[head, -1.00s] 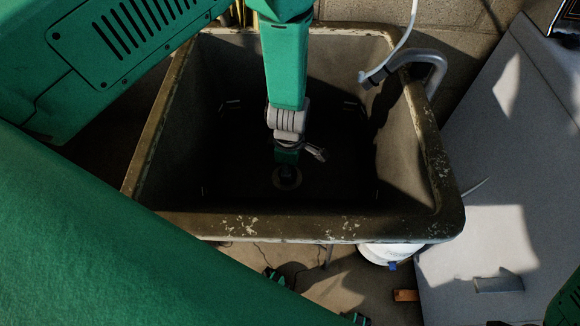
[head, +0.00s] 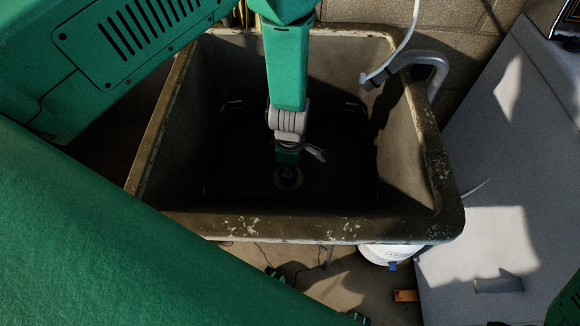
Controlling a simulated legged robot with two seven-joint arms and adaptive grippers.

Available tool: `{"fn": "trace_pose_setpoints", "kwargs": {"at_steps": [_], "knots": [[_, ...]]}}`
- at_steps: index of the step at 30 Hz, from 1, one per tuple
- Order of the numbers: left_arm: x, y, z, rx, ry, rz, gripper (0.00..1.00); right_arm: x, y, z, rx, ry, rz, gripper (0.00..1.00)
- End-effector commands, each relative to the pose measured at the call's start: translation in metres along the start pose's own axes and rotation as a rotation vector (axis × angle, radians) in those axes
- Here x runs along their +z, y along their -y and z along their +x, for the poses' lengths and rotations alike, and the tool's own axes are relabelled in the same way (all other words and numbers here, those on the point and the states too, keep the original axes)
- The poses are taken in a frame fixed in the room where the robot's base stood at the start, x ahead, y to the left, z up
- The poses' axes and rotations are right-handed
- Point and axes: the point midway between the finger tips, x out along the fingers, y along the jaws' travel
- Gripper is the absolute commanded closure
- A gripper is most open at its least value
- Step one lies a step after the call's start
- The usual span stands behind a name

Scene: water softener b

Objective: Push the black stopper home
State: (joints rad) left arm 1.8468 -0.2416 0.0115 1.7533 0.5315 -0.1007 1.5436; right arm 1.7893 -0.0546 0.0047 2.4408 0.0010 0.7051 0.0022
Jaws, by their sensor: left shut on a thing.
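The black stopper (head: 288,173) is a small dark shape at the drain, low on the floor of the deep sink (head: 195,222). A paler drain ring (head: 288,184) shows around it. My left gripper (head: 288,166) reaches down from the top of the head view into the sink and is shut on the stopper, right over the drain. The gripper and deep shadow hide much of the stopper, so I cannot tell how deep it sits in the ring. My right gripper is not in view.
The sink walls stand close around my left arm. A curved grey tap (head: 428,62) with a pale hose (head: 410,30) is at the right rim. A pale slanted panel (head: 505,180) lies to the right. A white container (head: 382,255) is partly hidden below the front rim.

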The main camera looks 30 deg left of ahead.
Motion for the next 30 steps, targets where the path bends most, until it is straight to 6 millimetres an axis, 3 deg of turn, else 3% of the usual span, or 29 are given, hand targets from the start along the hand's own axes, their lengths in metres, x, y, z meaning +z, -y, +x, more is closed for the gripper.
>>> {"fn": "trace_pose_setpoints", "kwargs": {"at_steps": [15,26,27,28,30], "knots": [[0.0,0.0,0.016,0.001,0.0,0.0,1.0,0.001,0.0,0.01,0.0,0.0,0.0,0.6],[0.0,0.0,0.017,0.0,0.0,0.0,1.0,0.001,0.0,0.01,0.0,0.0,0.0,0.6],[0.0,0.0,0.017,0.0,0.0,0.0,0.69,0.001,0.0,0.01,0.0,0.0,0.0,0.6],[0.0,0.0,0.017,0.0,0.0,0.0,0.59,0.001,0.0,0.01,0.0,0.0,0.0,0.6],[0.0,0.0,0.017,0.0,0.0,0.0,0.56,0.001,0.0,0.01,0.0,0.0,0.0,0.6]]}}
